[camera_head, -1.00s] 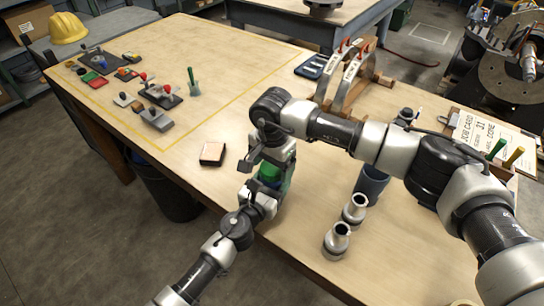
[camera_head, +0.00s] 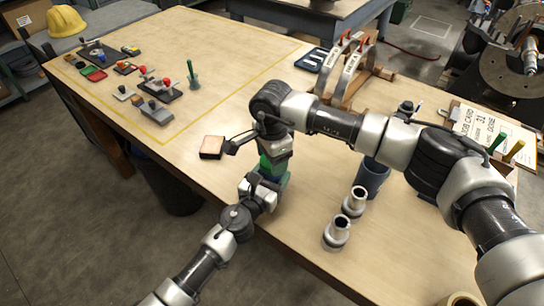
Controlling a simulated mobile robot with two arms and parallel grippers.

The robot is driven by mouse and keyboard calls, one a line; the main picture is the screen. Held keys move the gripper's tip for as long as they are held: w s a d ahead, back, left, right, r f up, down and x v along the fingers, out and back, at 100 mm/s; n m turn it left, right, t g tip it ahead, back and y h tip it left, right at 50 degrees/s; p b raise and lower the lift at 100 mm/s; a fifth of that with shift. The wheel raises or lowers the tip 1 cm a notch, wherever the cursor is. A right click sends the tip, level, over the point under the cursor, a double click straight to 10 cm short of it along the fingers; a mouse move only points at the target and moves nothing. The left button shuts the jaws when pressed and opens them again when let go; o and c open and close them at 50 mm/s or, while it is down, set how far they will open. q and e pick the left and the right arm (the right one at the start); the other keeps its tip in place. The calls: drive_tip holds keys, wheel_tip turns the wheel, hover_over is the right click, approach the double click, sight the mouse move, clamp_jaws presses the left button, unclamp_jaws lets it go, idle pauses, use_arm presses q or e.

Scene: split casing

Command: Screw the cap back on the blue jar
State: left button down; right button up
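The blue jar (camera_head: 271,177) stands near the table's front edge, mostly hidden by my two grippers. A green part, which looks like its cap (camera_head: 266,163), shows on top of it, just below my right gripper. I cannot tell how tightly the cap sits. My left gripper (camera_head: 262,187) comes from the front left and appears shut around the jar's body. My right gripper (camera_head: 258,148) is above the cap, pointing down. One dark finger juts out to the left, so it looks open.
A small brown-sided block (camera_head: 212,147) lies just left of my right gripper. Two metal fittings (camera_head: 337,233) and a dark blue cup (camera_head: 371,178) stand to the right. Parts lie inside the yellow outline at the back left. An arched rack (camera_head: 345,75) stands behind.

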drive_tip(key=m, duration=1.3)
drive_tip(key=o, duration=1)
drive_tip(key=shift+r, duration=2.25)
drive_tip(key=shift+c, duration=0.2)
wheel_tip(320, 180, up, 3)
drive_tip(key=m, duration=0.4)
drive_tip(key=shift+r+m, duration=0.2)
drive_tip(key=shift+m, duration=0.1)
